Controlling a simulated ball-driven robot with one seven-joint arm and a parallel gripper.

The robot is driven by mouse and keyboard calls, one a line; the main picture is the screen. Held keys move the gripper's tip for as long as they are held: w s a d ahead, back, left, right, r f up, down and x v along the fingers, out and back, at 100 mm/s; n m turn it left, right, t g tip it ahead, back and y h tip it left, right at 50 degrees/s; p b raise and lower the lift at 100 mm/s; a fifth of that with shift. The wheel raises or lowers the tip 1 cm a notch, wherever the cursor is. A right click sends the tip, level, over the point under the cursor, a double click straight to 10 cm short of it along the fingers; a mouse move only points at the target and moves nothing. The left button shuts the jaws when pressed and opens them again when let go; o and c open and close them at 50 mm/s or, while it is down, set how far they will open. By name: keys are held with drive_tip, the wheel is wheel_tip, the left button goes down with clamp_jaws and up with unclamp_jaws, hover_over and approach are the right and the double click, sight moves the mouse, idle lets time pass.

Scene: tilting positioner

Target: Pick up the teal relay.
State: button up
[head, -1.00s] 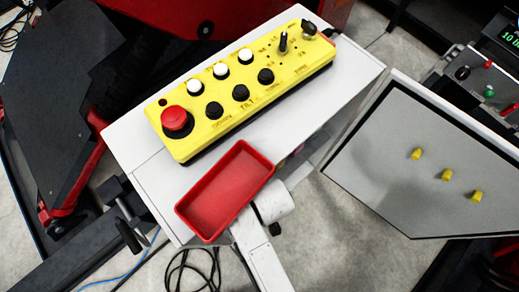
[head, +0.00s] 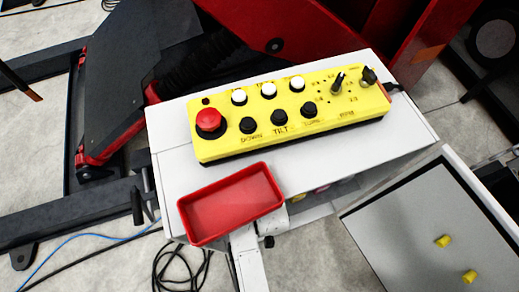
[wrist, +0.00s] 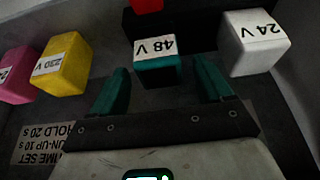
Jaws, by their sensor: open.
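The teal relay (wrist: 158,69), with a white "48 V" label on its upper face, is at the upper middle of the wrist view. My gripper (wrist: 160,76) is open, with one teal finger to the left and one to the right of the relay's near end. I cannot tell how far the fingertips reach along its sides. A white relay (wrist: 251,50) marked "24 V" is to the right. A yellow relay (wrist: 62,68) marked "230 V" and a pink relay (wrist: 15,78) are to the left. My gripper is hidden in the head view.
In the head view, a yellow control box (head: 285,140) and a red tray (head: 232,205) sit on the light cabinet (head: 360,150). A grey panel (head: 400,225) with yellow pieces is at the lower right. A red thing (wrist: 147,5) shows beyond the relay in the wrist view.

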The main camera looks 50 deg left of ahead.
drive_tip(key=shift+x, duration=1.15)
drive_tip(key=shift+c, duration=0.2)
drive_tip(key=c, duration=1)
drive_tip(key=shift+c, duration=0.4)
drive_tip(key=shift+r, duration=0.15)
